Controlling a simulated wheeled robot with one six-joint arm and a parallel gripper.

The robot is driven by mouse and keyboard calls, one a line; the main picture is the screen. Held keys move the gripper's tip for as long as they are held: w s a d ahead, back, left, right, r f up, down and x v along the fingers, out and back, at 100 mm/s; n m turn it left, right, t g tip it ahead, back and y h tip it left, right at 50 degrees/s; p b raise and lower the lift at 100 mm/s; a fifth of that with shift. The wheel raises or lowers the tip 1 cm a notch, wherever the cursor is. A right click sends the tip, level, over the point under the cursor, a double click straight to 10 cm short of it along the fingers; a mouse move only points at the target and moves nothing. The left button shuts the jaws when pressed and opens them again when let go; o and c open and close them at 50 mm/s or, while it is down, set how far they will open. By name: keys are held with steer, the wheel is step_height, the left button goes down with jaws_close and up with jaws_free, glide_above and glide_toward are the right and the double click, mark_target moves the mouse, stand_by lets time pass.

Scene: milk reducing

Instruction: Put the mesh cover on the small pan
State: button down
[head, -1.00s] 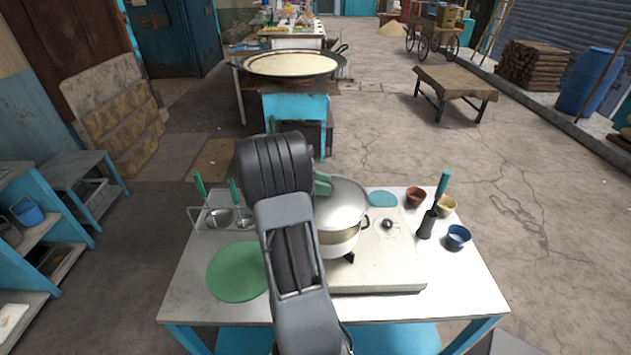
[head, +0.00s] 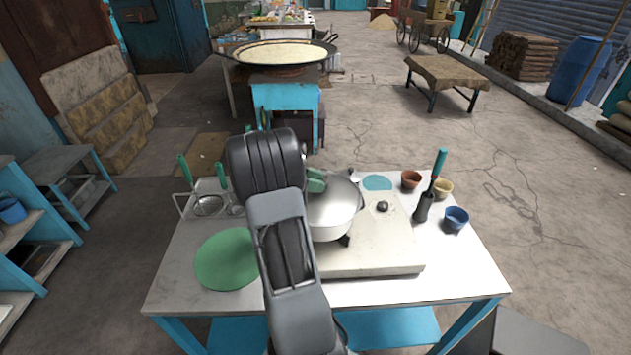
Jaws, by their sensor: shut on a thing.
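The mesh cover (head: 336,203) is a round grey disc at the middle of the table, over the light-coloured small pan (head: 327,233). Its edge lies at or very near the pan's rim; I cannot tell whether it is fully seated. The pan is on the pale stove, its upper part hidden by the cover and its left side by my arm. My gripper (head: 308,180) is mostly hidden behind my wrist at the cover's left side. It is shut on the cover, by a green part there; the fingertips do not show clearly.
The stove (head: 385,258) fills the table's middle right. A green round mat (head: 227,260) lies left of my arm. A rack with green-handled ladles (head: 208,203) stands behind it. Small bowls (head: 457,217) and a dark holder (head: 423,207) stand at right.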

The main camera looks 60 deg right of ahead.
steer(key=shift+f, duration=0.55)
stand_by(0.4)
steer(key=c, duration=0.7)
jaws_free()
steer(key=shift+b, duration=0.3)
steer(key=b+v, duration=0.1)
steer(key=v, duration=1.2)
steer(key=shift+w+a+r, duration=0.1)
steer(key=shift+w+a, duration=0.15)
steer(key=shift+a, duration=0.1)
steer(key=shift+p+v, duration=2.45)
steer(key=shift+v, duration=0.55)
